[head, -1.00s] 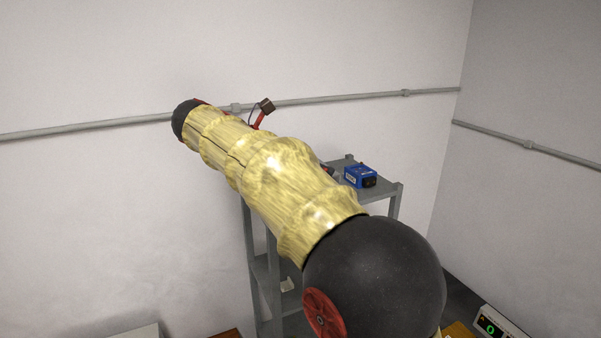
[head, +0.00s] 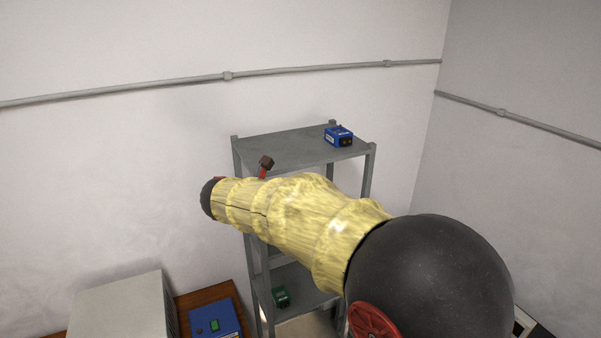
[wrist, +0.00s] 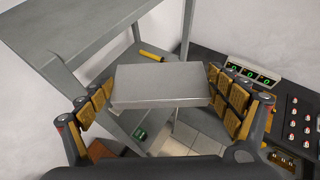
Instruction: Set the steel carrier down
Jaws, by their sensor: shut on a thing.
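The steel carrier (wrist: 158,84) is a plain grey metal block in the wrist view. It lies between the two yellow-padded fingers of my gripper (wrist: 160,80), which is shut on it. The carrier is held in the air, with the grey shelf rack (wrist: 100,40) behind and below it. The rack (head: 285,148) stands behind my arm there.
A blue box (head: 339,136) sits at the top shelf's right end; the rest of that shelf looks bare. A green item (head: 280,296) is on a lower shelf. A yellow cylinder (wrist: 153,53) and a control panel with green digits (wrist: 250,72) show in the wrist view.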

